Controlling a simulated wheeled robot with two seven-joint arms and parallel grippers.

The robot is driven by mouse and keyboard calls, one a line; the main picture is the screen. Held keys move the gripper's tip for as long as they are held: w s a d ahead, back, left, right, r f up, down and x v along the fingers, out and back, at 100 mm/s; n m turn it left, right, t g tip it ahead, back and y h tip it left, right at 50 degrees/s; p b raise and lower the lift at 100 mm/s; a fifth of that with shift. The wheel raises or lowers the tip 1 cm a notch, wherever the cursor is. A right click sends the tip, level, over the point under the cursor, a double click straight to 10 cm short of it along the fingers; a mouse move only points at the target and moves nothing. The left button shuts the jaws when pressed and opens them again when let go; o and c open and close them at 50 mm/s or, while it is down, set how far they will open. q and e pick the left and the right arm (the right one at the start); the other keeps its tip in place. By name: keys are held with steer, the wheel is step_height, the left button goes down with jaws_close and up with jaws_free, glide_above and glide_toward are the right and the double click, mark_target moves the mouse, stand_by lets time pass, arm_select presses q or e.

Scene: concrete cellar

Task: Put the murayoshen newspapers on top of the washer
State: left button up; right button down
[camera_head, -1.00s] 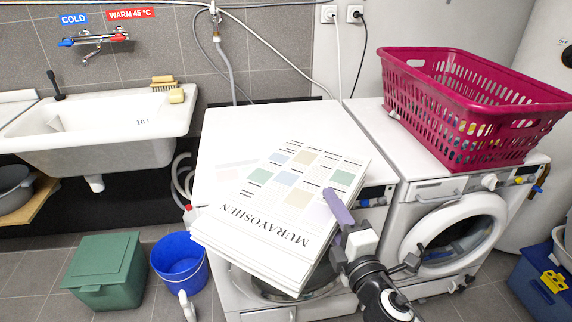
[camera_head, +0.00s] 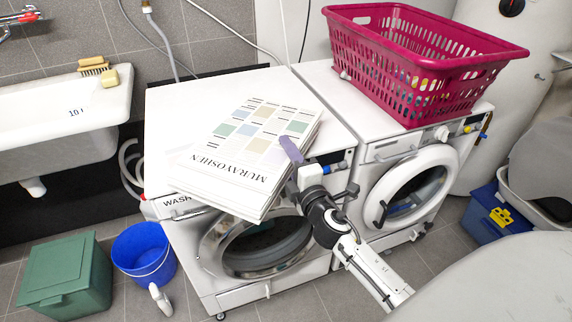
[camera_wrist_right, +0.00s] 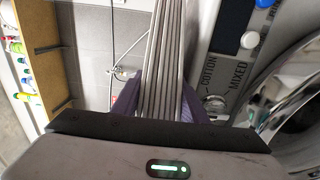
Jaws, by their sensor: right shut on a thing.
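The murayoshen newspapers (camera_head: 240,160) are a flat stack with a grid of coloured squares on top. In the head view they are over the front part of the washer (camera_head: 172,110), which is white with a round door, and their near corner sticks out past its front edge. I cannot tell whether they touch the top. My right gripper (camera_head: 291,150) is shut on the stack's right edge. In the right wrist view, the stack's layered edge (camera_wrist_right: 166,60) sits between the purple fingers (camera_wrist_right: 160,105). My left gripper is not in view.
A magenta laundry basket (camera_head: 420,70) stands on the second white machine (camera_head: 385,150) at the right. A sink (camera_head: 60,110) with a brush and soap is at the left. A green box (camera_head: 65,275) and a blue bucket (camera_head: 145,250) are on the floor. The washer's back part is clear.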

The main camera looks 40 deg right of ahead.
steer(key=shift+f, duration=0.85)
steer(key=shift+f+b, duration=0.15)
steer(key=shift+b, duration=0.2)
steer(key=c, duration=1.1)
jaws_free()
steer(key=shift+f, duration=0.1)
